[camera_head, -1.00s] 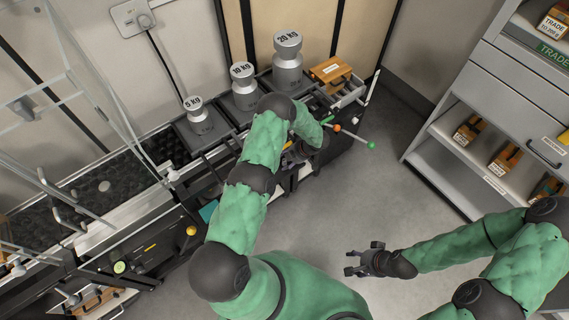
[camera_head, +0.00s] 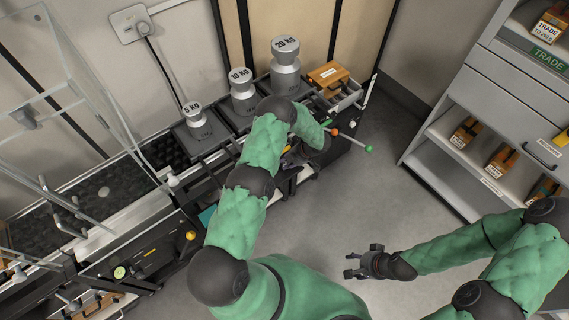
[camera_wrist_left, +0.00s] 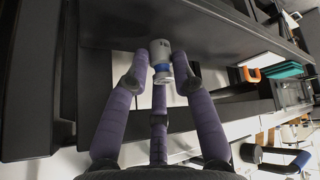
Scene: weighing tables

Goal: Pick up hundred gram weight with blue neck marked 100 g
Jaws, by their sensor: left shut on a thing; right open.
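In the left wrist view a small silver weight with a blue neck (camera_wrist_left: 162,58) sits between the fingertips of my left gripper (camera_wrist_left: 160,72). The mark on its top is too small to read. The gripper is shut on it, with a purple finger on either side and a third finger below. In the head view my left gripper (camera_head: 292,158) is at the front edge of the weighing bench, and my arm mostly hides it; the weight cannot be seen there. My right gripper (camera_head: 366,262) is open and empty over the floor.
Large weights marked 5 kg (camera_head: 196,122), 10 kg (camera_head: 243,95) and 20 kg (camera_head: 286,70) stand along the bench. A wooden box (camera_head: 328,74) is at its right end, near a rod with coloured balls (camera_head: 350,140). A grey shelf cabinet (camera_head: 480,150) stands right. The floor between is clear.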

